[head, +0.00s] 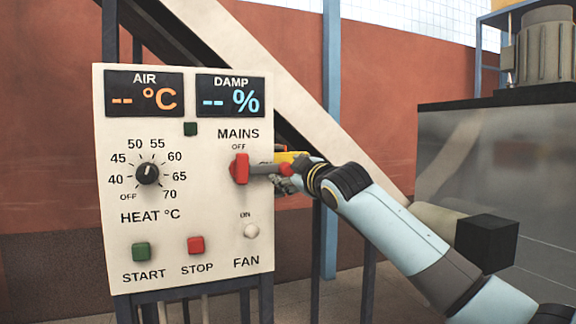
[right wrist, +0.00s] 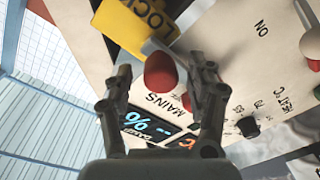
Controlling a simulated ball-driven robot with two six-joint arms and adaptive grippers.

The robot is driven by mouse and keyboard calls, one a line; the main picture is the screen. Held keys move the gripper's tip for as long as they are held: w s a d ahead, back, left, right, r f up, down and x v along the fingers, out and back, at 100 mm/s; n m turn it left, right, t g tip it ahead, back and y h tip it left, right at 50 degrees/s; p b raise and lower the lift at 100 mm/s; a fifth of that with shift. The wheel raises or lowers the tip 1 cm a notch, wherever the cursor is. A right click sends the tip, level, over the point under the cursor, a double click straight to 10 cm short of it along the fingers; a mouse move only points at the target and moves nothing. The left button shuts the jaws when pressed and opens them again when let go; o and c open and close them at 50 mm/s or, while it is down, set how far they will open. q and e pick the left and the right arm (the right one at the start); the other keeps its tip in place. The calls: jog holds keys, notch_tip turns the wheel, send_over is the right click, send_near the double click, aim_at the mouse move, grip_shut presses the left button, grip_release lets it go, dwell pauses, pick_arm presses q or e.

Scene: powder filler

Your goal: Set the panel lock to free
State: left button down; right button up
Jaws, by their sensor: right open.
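The white control panel (head: 185,222) faces me in the head view. Its red MAINS switch (head: 240,170) is at the right, below the word OFF. A yellow piece (head: 292,157) shows at the panel's right edge, partly behind my right gripper (head: 272,172). In the right wrist view the yellow piece (right wrist: 133,24) bears the word LOCK. There, a red knob (right wrist: 160,72) lies between the fingers of my right gripper (right wrist: 162,88). The fingers are apart, with gaps visible on both sides of the knob; I cannot tell whether they touch it. My left gripper is not in view.
The panel also carries a HEAT dial (head: 147,173), a green START button (head: 141,251), a red STOP button (head: 195,245) and a white FAN toggle (head: 251,231). A blue post (head: 331,130) stands behind my right arm. A grey machine (head: 490,160) is at the right.

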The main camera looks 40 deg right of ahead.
jog(key=shift+w+d, duration=0.1)
jog(key=shift+w, duration=0.55)
grip_shut()
